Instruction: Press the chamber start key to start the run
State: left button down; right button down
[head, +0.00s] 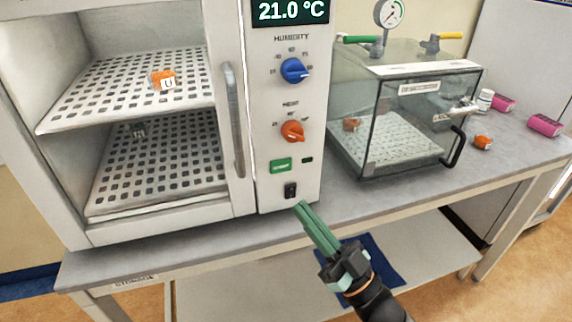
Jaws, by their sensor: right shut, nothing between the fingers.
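The chamber (245,195) stands on the bench at the left, with a control panel on its right side. The green start key (281,165) is low on the panel, beside a small dark lamp (307,160). A black rocker switch (290,190) sits below the key. My right gripper (301,207) has green fingers, shut and empty. Its tips are just below and right of the rocker switch in the picture, below the start key; I cannot tell whether they touch the panel. My left gripper is not in view.
The panel has a blue humidity knob (294,70), an orange heat knob (292,131) and a display (290,11) reading 21.0 °C. A glass box (400,125) with a gauge (389,13) stands to the right. An orange item (483,142) and pink boxes (545,125) lie beyond it.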

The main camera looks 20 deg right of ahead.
aim_at(281, 166)
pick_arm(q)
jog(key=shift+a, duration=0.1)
